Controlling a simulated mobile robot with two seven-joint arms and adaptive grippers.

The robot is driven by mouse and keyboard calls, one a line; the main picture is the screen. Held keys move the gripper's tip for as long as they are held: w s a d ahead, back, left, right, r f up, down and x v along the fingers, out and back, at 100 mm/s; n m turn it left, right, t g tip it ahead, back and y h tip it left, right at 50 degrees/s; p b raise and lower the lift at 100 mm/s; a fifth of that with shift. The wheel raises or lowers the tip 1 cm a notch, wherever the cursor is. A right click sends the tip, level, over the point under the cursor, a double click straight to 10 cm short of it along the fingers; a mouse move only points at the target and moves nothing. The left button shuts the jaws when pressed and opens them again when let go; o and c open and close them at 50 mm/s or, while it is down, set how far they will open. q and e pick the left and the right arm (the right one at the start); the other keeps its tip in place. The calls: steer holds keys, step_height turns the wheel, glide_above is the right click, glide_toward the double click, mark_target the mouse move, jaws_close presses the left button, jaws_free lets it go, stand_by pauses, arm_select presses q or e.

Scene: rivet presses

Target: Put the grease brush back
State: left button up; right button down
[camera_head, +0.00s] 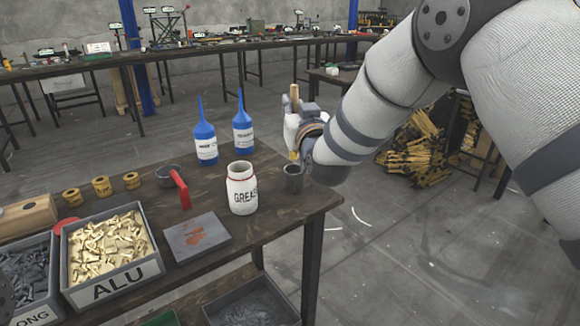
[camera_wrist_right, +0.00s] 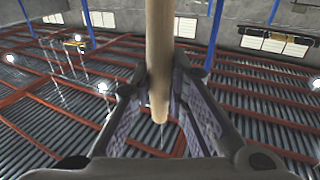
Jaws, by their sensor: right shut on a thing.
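My right gripper (camera_head: 302,128) is shut on the wooden handle of the grease brush (camera_head: 294,95). The brush is about upright, and its handle top sticks out above the fingers. In the right wrist view the pale handle (camera_wrist_right: 158,70) runs between the two fingers (camera_wrist_right: 155,110). A small yellowish bit shows under the gripper, just above a dark grey cup (camera_head: 293,180) at the table's right edge. Whether the brush tip is over or inside the cup I cannot tell. A white jar labelled GREASE (camera_head: 242,192) stands left of the cup.
Two blue bottles (camera_head: 204,142) stand behind the jar. A grey plate with a reddish smear (camera_head: 213,250), a red-handled dark pot (camera_head: 168,176), brass rings (camera_head: 102,187) and an ALU bin (camera_head: 135,277) fill the left of the table. The floor to the right is partly clear.

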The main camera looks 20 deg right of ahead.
steer(key=f, duration=0.8)
steer(key=shift+s+f+b, duration=0.2)
steer(key=shift+s+b, duration=0.1)
steer(key=shift+b, duration=0.05)
steer(key=c, duration=1.6)
jaws_free()
arm_select(q)
steer(key=shift+s+f, duration=0.55)
steer(key=shift+s, duration=0.3)
arm_select(e)
steer(key=shift+o, duration=0.2)
steer(key=shift+r, duration=0.1)
